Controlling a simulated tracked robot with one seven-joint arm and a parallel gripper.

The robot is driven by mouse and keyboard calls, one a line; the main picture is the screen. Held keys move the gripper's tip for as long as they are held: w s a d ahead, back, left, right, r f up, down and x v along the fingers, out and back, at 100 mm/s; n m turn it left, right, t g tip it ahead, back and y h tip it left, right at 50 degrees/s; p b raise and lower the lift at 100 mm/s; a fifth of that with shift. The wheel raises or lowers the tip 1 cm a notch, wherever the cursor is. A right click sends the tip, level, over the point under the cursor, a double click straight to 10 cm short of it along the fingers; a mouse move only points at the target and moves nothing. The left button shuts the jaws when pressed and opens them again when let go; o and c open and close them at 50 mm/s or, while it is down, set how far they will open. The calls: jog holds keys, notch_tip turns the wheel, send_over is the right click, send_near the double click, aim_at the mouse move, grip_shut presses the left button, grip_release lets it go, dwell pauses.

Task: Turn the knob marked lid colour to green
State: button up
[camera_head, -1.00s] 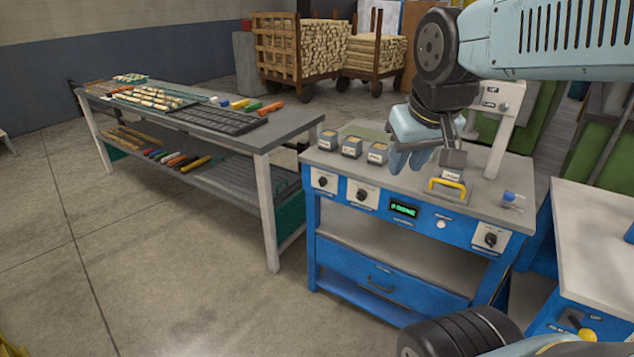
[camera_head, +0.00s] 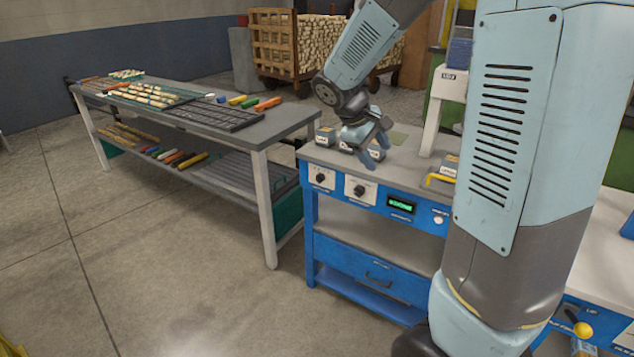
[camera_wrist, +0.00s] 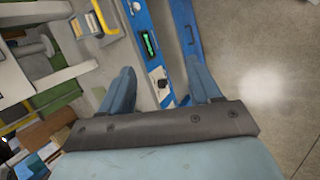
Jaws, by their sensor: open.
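The blue console has a white-plated left knob (camera_head: 320,177) and a second white-plated knob (camera_head: 360,190) beside a green-lit display (camera_head: 401,204). Their labels are too small to read, so I cannot tell which is marked lid colour. My gripper (camera_head: 369,150) is open and empty above the console's front edge, near the second knob. In the wrist view, a black knob (camera_wrist: 159,82) on a white plate lies between the open fingers of my gripper (camera_wrist: 162,66), apparently beyond them and untouched. The display (camera_wrist: 149,44) is farther along the panel. My arm hides the console's right part.
Small grey boxes (camera_head: 326,137) stand on the console top around my gripper. A yellow handle (camera_head: 440,179) and a white post (camera_head: 442,112) are to the right. A long workbench (camera_head: 262,139) with coloured pieces stands left. Open floor lies in front.

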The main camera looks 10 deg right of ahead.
jog(key=w+a+f+n+h, duration=0.2)
jog(key=w+f+n+h, duration=0.15)
jog(key=w+f, duration=0.45)
jog(key=n+t+h, duration=0.3)
jog(key=n+t, duration=0.9)
jog(key=n, duration=0.4)
send_near(317, 180)
jog(key=shift+n, duration=0.25)
jog(key=x, duration=0.9)
jog(key=shift+w+d, duration=0.25)
jog(key=c, duration=1)
